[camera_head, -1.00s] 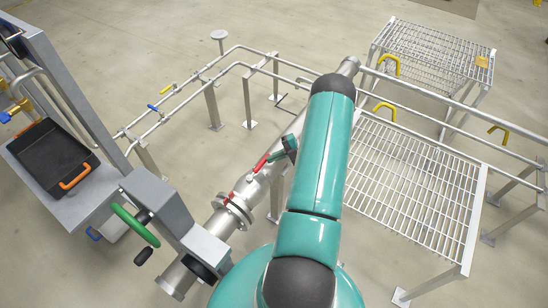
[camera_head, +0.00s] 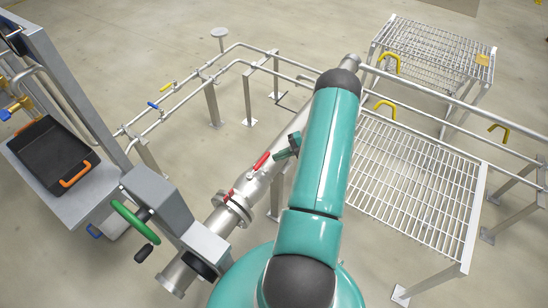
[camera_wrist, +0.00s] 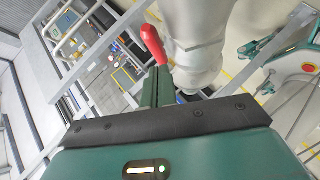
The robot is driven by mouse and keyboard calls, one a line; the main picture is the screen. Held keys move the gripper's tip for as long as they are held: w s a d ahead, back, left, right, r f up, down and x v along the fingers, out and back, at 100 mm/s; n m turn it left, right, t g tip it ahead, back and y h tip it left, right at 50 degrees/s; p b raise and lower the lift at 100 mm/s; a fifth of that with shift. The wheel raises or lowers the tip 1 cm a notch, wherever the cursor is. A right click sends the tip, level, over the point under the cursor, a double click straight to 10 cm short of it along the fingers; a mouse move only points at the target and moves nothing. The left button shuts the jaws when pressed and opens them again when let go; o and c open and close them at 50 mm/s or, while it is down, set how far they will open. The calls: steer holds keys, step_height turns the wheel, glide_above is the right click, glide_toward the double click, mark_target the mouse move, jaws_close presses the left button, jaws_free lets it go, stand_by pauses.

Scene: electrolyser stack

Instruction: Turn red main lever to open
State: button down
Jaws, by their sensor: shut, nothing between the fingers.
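The red main lever (camera_head: 262,160) stands on the large grey pipe (camera_head: 250,190), left of my teal arm. In the wrist view the red lever's rounded end (camera_wrist: 153,44) shows just beyond my fingers, with the pale pipe to its right. My gripper (camera_head: 293,143) is small and partly hidden by my arm in the head view, close to the lever's upper end. In the wrist view my gripper (camera_wrist: 158,85) has its fingers shut with nothing between them. Whether the fingers touch the lever is unclear.
A green handwheel (camera_head: 135,222) and a black tray (camera_head: 52,157) are at left. Thin pipes with blue and yellow handles run behind. A grated platform (camera_head: 415,185) stands at right.

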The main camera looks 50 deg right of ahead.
steer(key=v, duration=1.1)
steer(key=w+a+r+n+g+h, duration=0.25)
steer(key=w+a+r+n, duration=0.35)
steer(key=a+r+n, duration=0.6)
steer(key=w+a+r+n+g+h, duration=0.2)
steer(key=w+a+r+n+g, duration=0.3)
steer(key=a+r+n, duration=0.7)
steer(key=s+a+r+n+t+h, duration=0.2)
steer(key=s+a+r+n, duration=0.4)
steer(key=a+n, duration=0.4)
steer(key=s+a+r+n+t+h, duration=0.3)
steer(key=s+a+r+n, duration=0.3)
steer(key=a+n, duration=0.5)
steer(key=shift+s+a+r+n+h, duration=0.2)
steer(key=shift+s+r+n+h, duration=0.3)
steer(key=shift+n, duration=1.4)
steer(key=shift+r, duration=0.15)
